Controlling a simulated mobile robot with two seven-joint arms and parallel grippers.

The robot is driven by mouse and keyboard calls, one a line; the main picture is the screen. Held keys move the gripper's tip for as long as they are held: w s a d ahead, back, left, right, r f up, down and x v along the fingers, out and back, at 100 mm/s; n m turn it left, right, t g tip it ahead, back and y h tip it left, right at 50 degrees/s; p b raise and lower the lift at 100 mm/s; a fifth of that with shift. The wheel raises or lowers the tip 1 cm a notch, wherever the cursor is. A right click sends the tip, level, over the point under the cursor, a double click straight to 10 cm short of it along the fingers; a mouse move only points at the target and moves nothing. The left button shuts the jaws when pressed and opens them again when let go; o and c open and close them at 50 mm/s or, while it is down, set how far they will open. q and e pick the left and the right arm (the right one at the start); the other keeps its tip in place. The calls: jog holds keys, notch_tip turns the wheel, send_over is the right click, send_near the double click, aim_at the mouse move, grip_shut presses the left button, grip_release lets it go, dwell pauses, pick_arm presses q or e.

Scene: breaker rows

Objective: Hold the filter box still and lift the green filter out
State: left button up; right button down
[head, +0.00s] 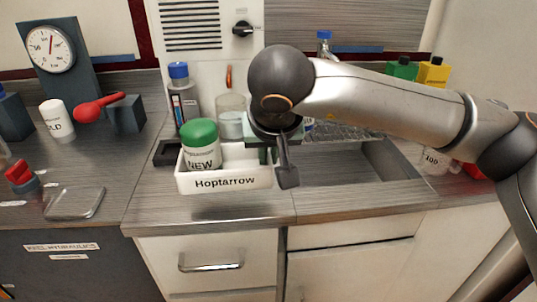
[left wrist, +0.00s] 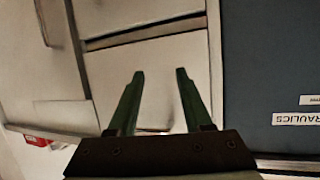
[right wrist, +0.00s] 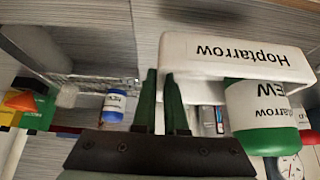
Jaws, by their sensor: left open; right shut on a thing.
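The green filter (head: 200,146), a white canister with a green cap and a "NEW" label, stands upright in the left part of the white filter box (head: 234,182), marked "Hoptarrow". Both also show in the right wrist view, the filter (right wrist: 262,105) and the box (right wrist: 235,55). My right gripper (right wrist: 160,73) is shut on the box's right end wall; my wrist hides part of the grip in the head view. My left gripper (left wrist: 160,72) is open and empty in front of the cabinet fronts, outside the head view.
A dark sink (head: 345,165) lies right of the box. A glass jar (head: 231,117) and a blue-capped bottle (head: 181,90) stand behind it.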

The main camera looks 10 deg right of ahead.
pick_arm(q)
jog(key=shift+w+r+t, duration=0.3)
jog(key=shift+w+r, duration=0.1)
jog(key=shift+r, duration=0.3)
pick_arm(e)
jog(key=shift+w+f, duration=0.25)
jog(key=shift+w, duration=0.15)
jog(key=shift+w+f+b, duration=0.3)
jog(key=shift+w+f, duration=0.1)
jog(key=shift+w, duration=0.05)
jog(key=shift+w+d+f, duration=0.1)
jog(key=shift+w+f, duration=0.6)
jog(key=shift+w, duration=0.05)
jog(key=shift+w+f+b, duration=0.35)
jog(key=shift+w, duration=0.05)
jog(key=shift+w+d+f, duration=0.1)
jog(key=shift+w+f, duration=0.35)
jog(key=shift+w, duration=0.05)
jog(key=shift+w+f, duration=0.45)
jog(key=shift+w, duration=0.05)
pick_arm(q)
notch_tip(320, 180, up, 9)
jog(key=w+m+t+h, duration=0.1)
jog(key=t, duration=0.3)
jog(key=shift+w+d+r+m+h, duration=0.15)
jog(key=shift+w+m+h, duration=0.05)
jog(key=shift+m+h, duration=0.2)
pick_arm(e)
jog(key=shift+w+d+f, duration=0.1)
jog(key=shift+w+f, duration=0.05)
